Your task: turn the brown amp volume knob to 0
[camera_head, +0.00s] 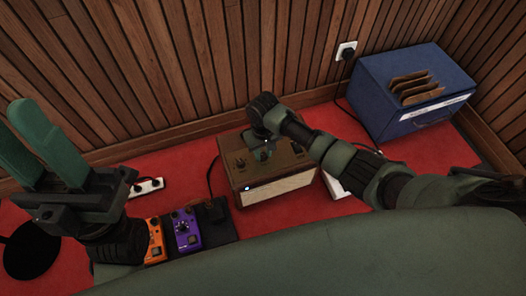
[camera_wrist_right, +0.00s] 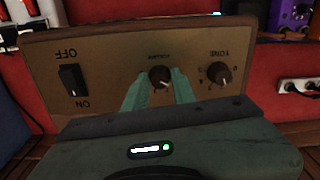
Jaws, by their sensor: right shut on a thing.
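The brown amp (camera_head: 275,178) sits on the red floor against the slatted wall. Its top panel shows upside down in the right wrist view (camera_wrist_right: 110,60). The volume knob (camera_wrist_right: 159,77) is small, round and dark brown, between a black on/off switch (camera_wrist_right: 73,80) and the tone knob (camera_wrist_right: 219,76). My right gripper (camera_wrist_right: 158,88) is shut on the volume knob, one green finger on each side. The knob's pointer is too small to read surely. In the head view, my right gripper (camera_head: 264,152) reaches down onto the amp's top. My left gripper (camera_head: 38,145) is raised, open and empty.
Orange (camera_head: 155,240) and purple (camera_head: 186,230) pedals stand left of the amp. A white power strip (camera_head: 147,187) lies behind them.

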